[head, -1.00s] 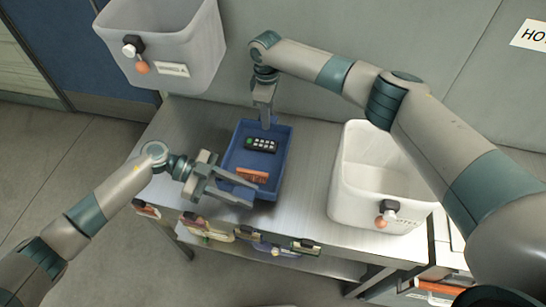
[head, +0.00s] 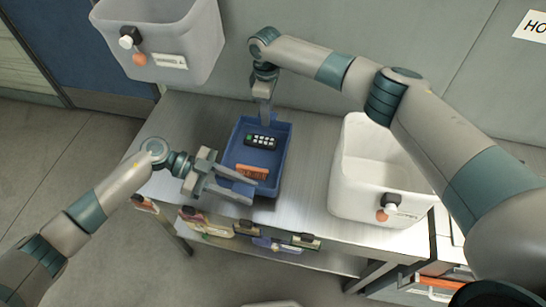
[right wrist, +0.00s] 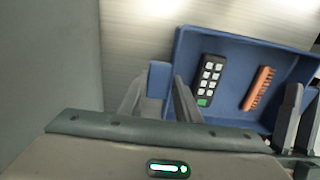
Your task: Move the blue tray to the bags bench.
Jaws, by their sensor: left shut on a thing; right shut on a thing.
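The blue tray (head: 282,150) is over the grey metal bench (head: 310,150), in the middle of the head view. I cannot tell if it rests on the bench or is slightly lifted. It carries a dark remote (head: 260,142) and an orange comb-like thing (head: 252,172). My right gripper (head: 265,120) is shut on its far wall. My left gripper (head: 245,190) is shut on the near end and hides part of it. In the right wrist view, the fingers (right wrist: 167,88) pinch the tray's wall (right wrist: 240,38), beside the remote (right wrist: 208,80) and comb (right wrist: 258,88).
A white bin (head: 345,190) stands on the bench to the right of the tray. A light grey bin (head: 160,40) is at the upper left. Several small items (head: 205,222) hang along the bench's front edge. A grey wall (head: 400,40) rises behind. Floor (head: 50,150) is open at left.

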